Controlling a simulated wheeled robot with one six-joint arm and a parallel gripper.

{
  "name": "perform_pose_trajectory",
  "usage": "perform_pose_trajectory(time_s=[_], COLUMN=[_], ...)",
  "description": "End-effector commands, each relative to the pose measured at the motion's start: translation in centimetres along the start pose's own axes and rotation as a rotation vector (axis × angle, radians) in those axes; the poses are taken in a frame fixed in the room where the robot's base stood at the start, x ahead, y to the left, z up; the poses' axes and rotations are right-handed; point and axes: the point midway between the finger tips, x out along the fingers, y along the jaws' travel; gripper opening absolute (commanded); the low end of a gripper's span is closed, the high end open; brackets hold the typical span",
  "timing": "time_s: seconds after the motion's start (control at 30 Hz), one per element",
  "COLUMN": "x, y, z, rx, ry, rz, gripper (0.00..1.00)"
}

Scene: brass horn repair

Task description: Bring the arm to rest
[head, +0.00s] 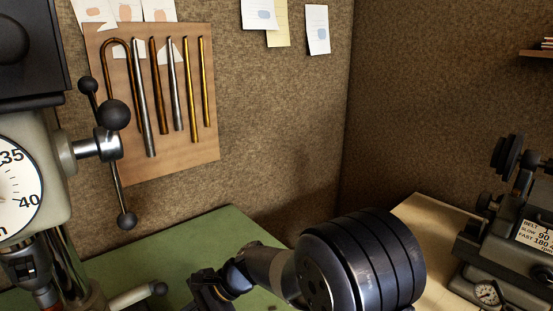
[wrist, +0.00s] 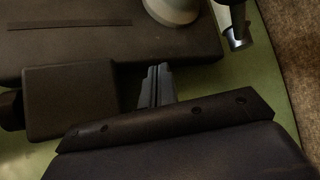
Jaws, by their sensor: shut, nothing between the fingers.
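My gripper (wrist: 157,72) shows in the wrist view with its two dark fingers together and nothing between them. It points over a dark, flat machine base (wrist: 110,40) that stands on a green surface. I cannot tell whether the fingertips touch that base. In the head view my arm reaches from the lower middle toward the lower left, low over the green bench top (head: 170,250). The fingertips cannot be made out there.
A drill press with a dial (head: 17,187) and ball-ended levers (head: 112,145) stands close at left. A lathe-like machine (head: 515,245) stands at right on a pale bench. A wooden panel (head: 190,150) with several metal tubes hangs on the wall. The green bench's back stretch looks clear.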

Motion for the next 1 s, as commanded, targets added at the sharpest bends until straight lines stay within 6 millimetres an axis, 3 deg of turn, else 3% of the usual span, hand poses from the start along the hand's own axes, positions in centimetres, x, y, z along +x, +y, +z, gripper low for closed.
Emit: perform_pose_trajectory(time_s=[0.2, 0.57, 0.93, 1.0], x=[-1.3, -6.9, -12.3, -11.5], y=[-0.7, -4.9, -8.7, -8.1], z=[1.2, 1.4, 0.0, 0.5], rx=[0.044, 0.041, 0.042, 0.045], ry=[0.001, 0.001, 0.003, -0.003], rz=[0.049, 0.042, 0.045, 0.051], gripper=[0.00, 0.00, 0.00, 0.00])
